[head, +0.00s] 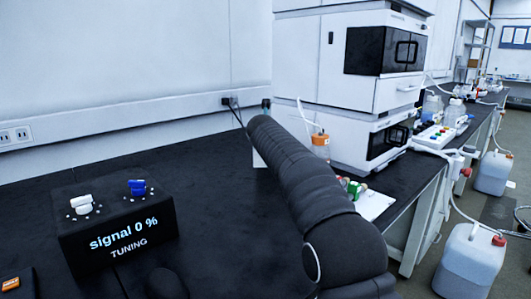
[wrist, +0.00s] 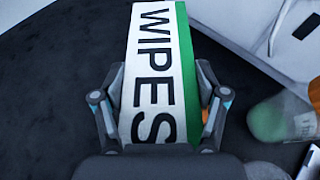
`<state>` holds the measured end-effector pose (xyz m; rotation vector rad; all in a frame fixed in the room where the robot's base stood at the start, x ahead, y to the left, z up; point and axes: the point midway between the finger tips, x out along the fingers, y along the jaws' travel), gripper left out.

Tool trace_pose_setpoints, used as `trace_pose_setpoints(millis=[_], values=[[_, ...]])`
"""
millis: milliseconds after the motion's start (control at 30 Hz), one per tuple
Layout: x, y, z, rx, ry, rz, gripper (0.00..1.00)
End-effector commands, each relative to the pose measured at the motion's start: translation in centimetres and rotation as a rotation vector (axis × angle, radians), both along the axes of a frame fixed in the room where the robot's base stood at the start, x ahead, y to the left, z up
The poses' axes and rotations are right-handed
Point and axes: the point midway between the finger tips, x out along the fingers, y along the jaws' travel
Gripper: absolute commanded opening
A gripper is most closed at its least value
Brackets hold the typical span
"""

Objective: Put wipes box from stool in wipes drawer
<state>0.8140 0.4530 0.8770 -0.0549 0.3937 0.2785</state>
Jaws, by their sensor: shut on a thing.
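The wipes box (wrist: 153,40), white with a green side and the word WIPES, fills the upper middle of the wrist view. My gripper (wrist: 160,88) is shut on it, one finger on each side. In the head view my dark arm reaches away over the black bench and hides the gripper. A small white patch beside the arm may be part of the box, but I cannot tell. No wipes drawer and no stool can be made out in either view.
A tall white chromatography stack (head: 355,95) stands right of my arm, with an orange bottle (head: 320,146) in front. A black tuning box (head: 115,232) sits at the front left. The black bench (head: 215,200) between is clear. In the wrist view a bottle (wrist: 280,118) lies close to the right finger.

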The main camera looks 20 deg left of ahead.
Motion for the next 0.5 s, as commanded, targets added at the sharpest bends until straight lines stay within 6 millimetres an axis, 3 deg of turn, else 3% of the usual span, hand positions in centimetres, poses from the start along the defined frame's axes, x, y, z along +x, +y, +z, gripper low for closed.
trace_pose_setpoints(millis=[333,500], values=[[0.0,-0.1,-3.8,-0.001,0.000,-0.001,0.32],[0.0,-0.1,-4.5,0.001,-0.001,0.000,0.32]])
